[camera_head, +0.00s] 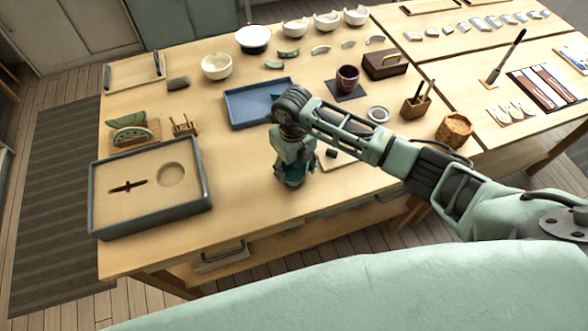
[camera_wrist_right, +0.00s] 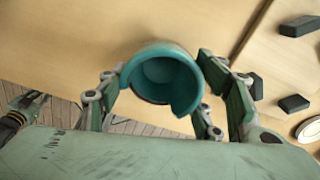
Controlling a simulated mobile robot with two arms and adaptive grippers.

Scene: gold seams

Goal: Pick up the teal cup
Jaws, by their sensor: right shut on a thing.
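The teal cup (camera_wrist_right: 163,82) shows in the right wrist view, seen from above into its open mouth. Its rim has a broken gap on the lower right side. My right gripper (camera_wrist_right: 170,93) has its fingers on both sides of the cup and is shut on it. I cannot tell whether the cup touches the table.
A sand tray (camera_head: 205,205) with dark walls stands at the left on the wooden table (camera_head: 240,160). A blue tray (camera_head: 235,108) lies behind my right gripper. A dark red cup (camera_head: 347,78) stands on a dark mat behind it. Bare tabletop lies between the sand tray and my gripper.

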